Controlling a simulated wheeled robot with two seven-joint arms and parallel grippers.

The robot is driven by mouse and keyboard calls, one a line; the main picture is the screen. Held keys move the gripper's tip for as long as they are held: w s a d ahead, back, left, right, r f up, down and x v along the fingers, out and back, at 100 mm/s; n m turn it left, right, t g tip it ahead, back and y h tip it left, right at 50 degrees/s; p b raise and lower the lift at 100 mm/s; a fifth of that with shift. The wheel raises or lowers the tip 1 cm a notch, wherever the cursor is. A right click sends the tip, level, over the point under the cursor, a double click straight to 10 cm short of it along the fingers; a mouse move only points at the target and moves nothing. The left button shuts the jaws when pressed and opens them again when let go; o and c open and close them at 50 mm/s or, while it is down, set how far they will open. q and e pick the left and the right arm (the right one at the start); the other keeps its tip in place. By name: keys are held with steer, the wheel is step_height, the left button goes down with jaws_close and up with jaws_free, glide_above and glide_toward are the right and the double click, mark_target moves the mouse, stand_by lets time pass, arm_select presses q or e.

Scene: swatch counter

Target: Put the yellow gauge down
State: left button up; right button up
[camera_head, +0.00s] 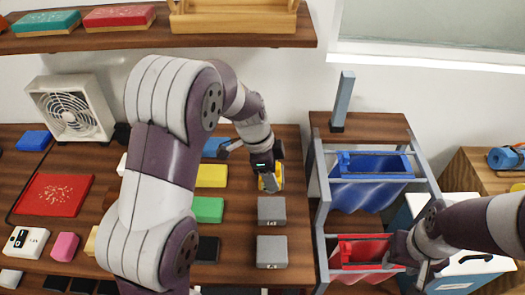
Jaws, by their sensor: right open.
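The yellow gauge (279,174) shows as a small yellow patch at the right side of the wooden counter, partly hidden by my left gripper (267,182). The gripper is right at the gauge, seen from above and behind. I cannot tell whether its fingers are closed on the gauge or apart from it, or whether the gauge touches the counter. My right gripper (408,268) is open at the lower right, by a red bin (362,250).
Grey blocks (271,210) stand just in front of the gauge. Yellow (211,176) and green (207,210) blocks lie to its left. A rack with a blue bin (372,163) stands right of the counter. A fan (72,108) stands at the back left.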

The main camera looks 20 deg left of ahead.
arm_select(q)
steer(key=shift+w+d+r, duration=0.1)
steer(key=shift+w+d, duration=0.1)
steer(key=shift+w, duration=0.1)
steer(key=w+a+p, duration=0.2)
steer(key=w+a, duration=0.1)
steer(key=w, duration=0.6)
steer(key=w+a+p, duration=0.2)
steer(key=w, duration=0.7)
steer(key=f, duration=0.2)
steer(key=f+p, duration=0.1)
steer(key=f, duration=0.3)
steer(key=shift+w+a+f+p, duration=0.15)
steer(key=shift+w+f+p, duration=0.1)
steer(key=shift+f+p, duration=0.15)
steer(key=shift+w+f, duration=0.15)
steer(key=shift+f, duration=0.05)
steer(key=shift+f, duration=0.1)
steer(key=o, duration=0.9)
steer(key=shift+f, duration=0.1)
steer(key=shift+o, duration=0.2)
